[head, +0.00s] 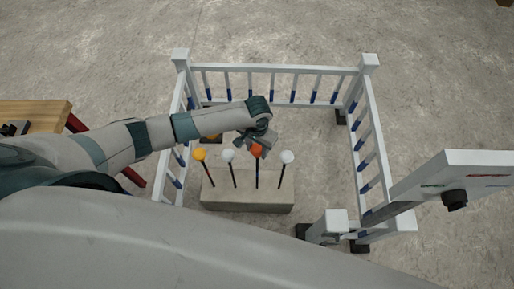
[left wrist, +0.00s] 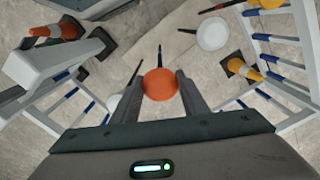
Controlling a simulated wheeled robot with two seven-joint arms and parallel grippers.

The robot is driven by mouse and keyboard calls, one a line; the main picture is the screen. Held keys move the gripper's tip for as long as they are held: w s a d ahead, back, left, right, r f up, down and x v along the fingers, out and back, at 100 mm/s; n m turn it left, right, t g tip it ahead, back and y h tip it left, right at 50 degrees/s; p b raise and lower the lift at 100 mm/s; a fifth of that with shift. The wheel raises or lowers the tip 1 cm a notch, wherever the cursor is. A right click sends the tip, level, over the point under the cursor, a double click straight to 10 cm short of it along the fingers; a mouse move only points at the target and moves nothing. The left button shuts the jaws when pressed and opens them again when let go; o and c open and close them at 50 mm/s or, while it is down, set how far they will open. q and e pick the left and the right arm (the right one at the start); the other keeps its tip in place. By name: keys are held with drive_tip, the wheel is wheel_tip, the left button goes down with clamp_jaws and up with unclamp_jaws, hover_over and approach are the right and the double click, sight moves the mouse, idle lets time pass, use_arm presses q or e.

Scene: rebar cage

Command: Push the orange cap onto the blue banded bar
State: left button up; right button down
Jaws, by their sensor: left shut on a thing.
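The orange cap (head: 255,151) is held between the fingers of my left gripper (head: 257,145), which is shut on it. It also shows between both fingers in the left wrist view (left wrist: 160,84). The blue banded bar (head: 257,178) stands upright in a concrete block (head: 246,200), directly below the cap in the head view. Its dark shaft shows beyond the cap in the left wrist view (left wrist: 159,55). The cap lines up with the bar's top, but I cannot tell how far it sits on it. My right gripper is not in view.
A yellow-capped bar (head: 199,155) and white-capped bars (head: 228,156) (head: 287,157) stand close beside it in the same block. White railings with blue bands (head: 275,69) surround the block. A wooden table (head: 45,112) stands at the left. A white box (head: 470,172) is at the right.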

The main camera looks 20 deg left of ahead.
sight(257, 155)
use_arm(q)
drive_tip(key=p, duration=0.2)
drive_tip(key=shift+p, duration=0.3)
idle(2.2)
drive_tip(key=shift+f+b, duration=1.4)
drive_tip(key=shift+f, duration=1.15)
drive_tip(key=o, duration=1.1)
drive_tip(key=shift+r, duration=0.2)
wheel_tip(257, 155, up, 17)
drive_tip(key=b, duration=0.1)
idle(0.6)
